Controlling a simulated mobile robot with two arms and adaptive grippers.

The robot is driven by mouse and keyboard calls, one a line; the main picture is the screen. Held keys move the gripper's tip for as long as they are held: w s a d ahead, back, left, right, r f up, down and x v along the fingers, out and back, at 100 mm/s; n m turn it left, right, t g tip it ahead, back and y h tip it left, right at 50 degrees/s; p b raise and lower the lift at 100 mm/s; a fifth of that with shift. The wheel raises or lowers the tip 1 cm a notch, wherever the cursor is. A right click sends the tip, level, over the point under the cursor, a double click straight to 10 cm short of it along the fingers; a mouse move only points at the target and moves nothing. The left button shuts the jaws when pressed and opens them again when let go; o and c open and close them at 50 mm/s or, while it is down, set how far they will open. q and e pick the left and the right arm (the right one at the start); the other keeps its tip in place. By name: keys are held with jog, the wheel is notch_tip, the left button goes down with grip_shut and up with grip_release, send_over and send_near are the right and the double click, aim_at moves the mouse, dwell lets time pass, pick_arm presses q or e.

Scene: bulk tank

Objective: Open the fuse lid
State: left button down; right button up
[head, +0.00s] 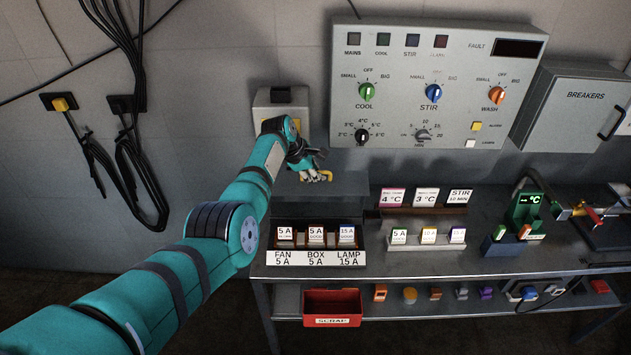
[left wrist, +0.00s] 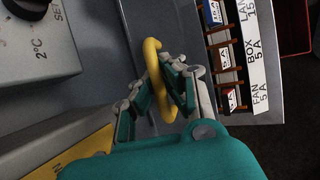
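The fuse box (head: 262,98) is a light grey box on the wall, left of the control panel, with a yellow patch on its front partly hidden by my left arm. My left gripper (head: 318,176) is below and right of it, at a yellow bar handle (head: 327,175). In the left wrist view the yellow handle (left wrist: 152,52) runs between the two fingers of the gripper (left wrist: 160,85), which are closed in around it. The handle stands in front of a plain grey surface; I cannot tell how far the lid is open. My right gripper is not in view.
The control panel (head: 440,60) with knobs is just right of the arm. A fuse rack (head: 288,255) stands on the metal bench (head: 400,258) below the gripper. A red scrap bin (head: 333,308) is lower. Black cables (head: 140,180) hang on the left wall.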

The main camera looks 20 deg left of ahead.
pick_arm(q)
jog(key=shift+w+a+r, duration=0.15)
jog(key=shift+w+a, duration=0.05)
jog(key=shift+w, duration=0.35)
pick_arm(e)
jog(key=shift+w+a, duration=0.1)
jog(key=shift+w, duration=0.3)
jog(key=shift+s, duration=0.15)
pick_arm(q)
jog(key=c, duration=1.6)
grip_release()
jog(key=shift+c, duration=0.2)
jog(key=shift+v, duration=0.75)
jog(key=v, duration=1)
jog(key=shift+s+r, duration=0.2)
jog(key=shift+r, duration=0.05)
jog(key=shift+a, duration=0.1)
